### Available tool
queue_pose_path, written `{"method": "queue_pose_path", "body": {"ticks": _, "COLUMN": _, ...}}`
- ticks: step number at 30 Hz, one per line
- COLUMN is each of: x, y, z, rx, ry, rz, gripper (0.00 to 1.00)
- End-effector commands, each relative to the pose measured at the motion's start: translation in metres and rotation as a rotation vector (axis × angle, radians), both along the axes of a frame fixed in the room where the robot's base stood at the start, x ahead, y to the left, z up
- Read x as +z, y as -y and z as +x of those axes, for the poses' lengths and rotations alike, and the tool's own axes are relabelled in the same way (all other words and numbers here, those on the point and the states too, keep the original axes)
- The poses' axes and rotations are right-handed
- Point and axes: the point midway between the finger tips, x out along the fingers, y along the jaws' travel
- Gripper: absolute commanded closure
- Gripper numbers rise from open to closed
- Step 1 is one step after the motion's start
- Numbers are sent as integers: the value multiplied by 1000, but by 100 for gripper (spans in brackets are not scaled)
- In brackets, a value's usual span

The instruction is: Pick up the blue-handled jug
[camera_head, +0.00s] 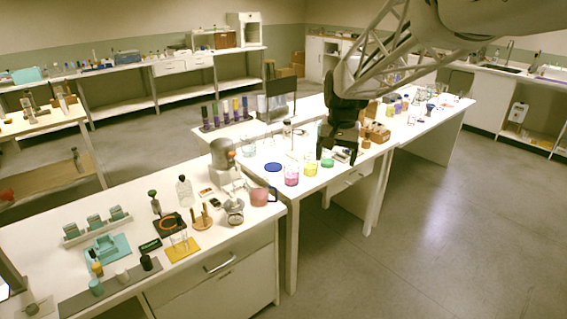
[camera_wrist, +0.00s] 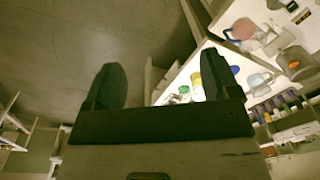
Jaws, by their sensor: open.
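A pinkish jug (camera_head: 259,197) with a dark blue handle (camera_head: 273,194) stands near the right front corner of the nearer bench. What looks like the same jug (camera_wrist: 243,29) shows at the upper right of the wrist view, with its blue handle (camera_wrist: 229,35) on the left side. My gripper (camera_head: 337,158) points down above the middle bench, well to the right of the jug and behind it. In the wrist view my gripper (camera_wrist: 162,78) has its two fingers wide apart with nothing between them.
A grey mixer-like machine (camera_head: 224,160) and a metal bowl (camera_head: 234,212) stand close to the jug. Beakers with pink liquid (camera_head: 291,176) and yellow liquid (camera_head: 311,169) stand between the jug and my gripper. The floor (camera_head: 400,270) in front is clear.

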Motion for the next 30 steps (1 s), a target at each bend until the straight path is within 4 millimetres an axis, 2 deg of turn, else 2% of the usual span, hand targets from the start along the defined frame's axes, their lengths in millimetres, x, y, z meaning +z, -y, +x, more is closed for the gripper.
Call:
{"method": "queue_pose_path", "body": {"ticks": 3, "x": -13, "y": -15, "z": 29, "rx": -9, "ry": -18, "rz": 1, "gripper": 19}}
{"method": "queue_pose_path", "body": {"ticks": 14, "x": -54, "y": -60, "z": 107, "rx": -42, "ry": -63, "rz": 5, "gripper": 19}}
{"method": "queue_pose_path", "body": {"ticks": 23, "x": -100, "y": -101, "z": 165, "rx": -69, "ry": -102, "rz": 6, "gripper": 19}}
{"method": "queue_pose_path", "body": {"ticks": 30, "x": -144, "y": -135, "z": 207, "rx": -92, "ry": -133, "rz": 4, "gripper": 19}}
